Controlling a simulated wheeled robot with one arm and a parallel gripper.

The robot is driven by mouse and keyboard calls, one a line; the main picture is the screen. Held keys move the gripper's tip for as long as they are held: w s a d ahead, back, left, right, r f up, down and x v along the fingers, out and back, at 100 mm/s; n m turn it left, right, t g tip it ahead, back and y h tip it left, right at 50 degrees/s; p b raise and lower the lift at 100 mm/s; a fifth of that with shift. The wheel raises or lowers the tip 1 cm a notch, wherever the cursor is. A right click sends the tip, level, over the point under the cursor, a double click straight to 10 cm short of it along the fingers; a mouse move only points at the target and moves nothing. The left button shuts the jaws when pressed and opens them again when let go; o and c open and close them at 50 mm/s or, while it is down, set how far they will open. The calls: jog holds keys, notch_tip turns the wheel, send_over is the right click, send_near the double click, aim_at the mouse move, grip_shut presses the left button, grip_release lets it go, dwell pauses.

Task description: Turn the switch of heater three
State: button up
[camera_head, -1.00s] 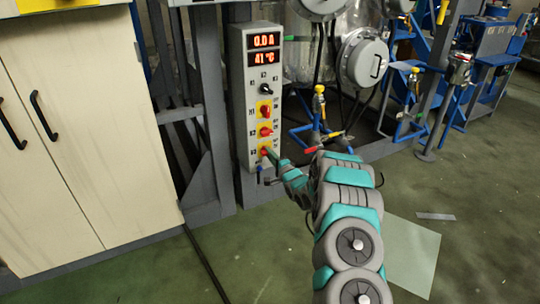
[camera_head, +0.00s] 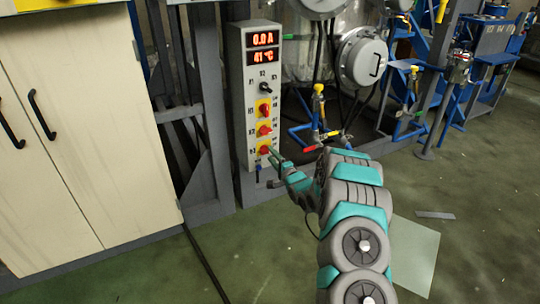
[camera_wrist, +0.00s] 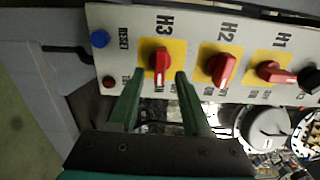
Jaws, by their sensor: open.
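The heater three switch is a red knob (camera_wrist: 161,62) on a yellow plate marked H3, nearest the RESET end of the grey control panel (camera_wrist: 110,22). In the wrist view its handle stands about upright in the picture. In the head view it is the lowest red knob (camera_head: 264,149). My gripper (camera_wrist: 158,84) is open, with its two green fingers on either side of the knob's lower end in the wrist view. I cannot tell whether they touch it. In the head view my gripper (camera_head: 270,151) is just right of the knob. Nothing is held.
The H2 knob (camera_wrist: 222,69) and H1 knob (camera_wrist: 276,71) sit beside H3, with a blue RESET button (camera_wrist: 100,39) on the other side. Displays (camera_head: 263,48) read 0.0 A and 41 °C.

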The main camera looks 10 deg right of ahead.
jog(key=shift+v, duration=2.65)
